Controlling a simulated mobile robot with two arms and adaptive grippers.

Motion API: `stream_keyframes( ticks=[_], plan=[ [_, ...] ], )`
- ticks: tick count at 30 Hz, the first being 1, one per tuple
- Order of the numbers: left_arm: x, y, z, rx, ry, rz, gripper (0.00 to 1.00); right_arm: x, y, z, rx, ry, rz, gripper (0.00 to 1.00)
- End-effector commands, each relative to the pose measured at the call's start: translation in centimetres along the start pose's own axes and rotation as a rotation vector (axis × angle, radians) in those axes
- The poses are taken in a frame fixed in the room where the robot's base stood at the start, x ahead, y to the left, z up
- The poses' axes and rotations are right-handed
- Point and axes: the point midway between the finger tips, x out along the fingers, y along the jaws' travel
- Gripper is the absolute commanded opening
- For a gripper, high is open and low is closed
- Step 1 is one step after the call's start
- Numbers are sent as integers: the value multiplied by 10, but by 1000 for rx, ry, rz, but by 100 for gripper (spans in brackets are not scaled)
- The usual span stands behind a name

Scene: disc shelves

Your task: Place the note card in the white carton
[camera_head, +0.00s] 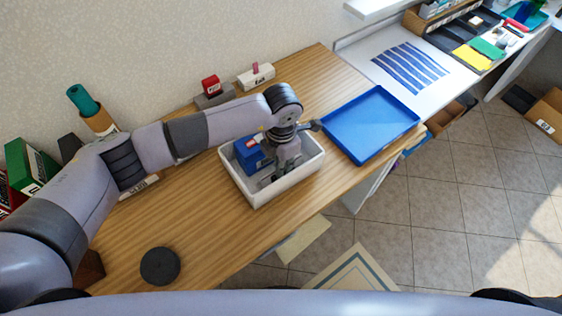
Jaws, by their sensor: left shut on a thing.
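The white carton (291,186) is an open, shallow bin on the wooden desk. A blue box (249,153) with a red label stands inside it, at the left back. My left gripper (268,178) points down inside the carton, just right of the blue box. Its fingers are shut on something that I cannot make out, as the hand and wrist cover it. I cannot pick out the note card clearly. My right gripper is not in view.
A blue tray (370,123) lies right of the carton. A red item (211,86) and a white labelled block (256,76) stand at the wall. A dark round disc (160,266) lies at the front left. Bare wood lies between disc and carton.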

Motion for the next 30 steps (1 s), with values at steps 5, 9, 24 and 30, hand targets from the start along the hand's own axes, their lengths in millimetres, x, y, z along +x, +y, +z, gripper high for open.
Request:
stream_keyframes(
  ticks=[5,9,24,30],
  plan=[
    [2,0,0,0,0,0,15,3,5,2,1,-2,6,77],
    [2,0,0,0,0,0,19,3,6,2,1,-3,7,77],
    [-34,1,1,2,-5,3,19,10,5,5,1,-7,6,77],
    [-79,1,1,1,-5,3,19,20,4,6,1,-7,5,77]
  ],
)
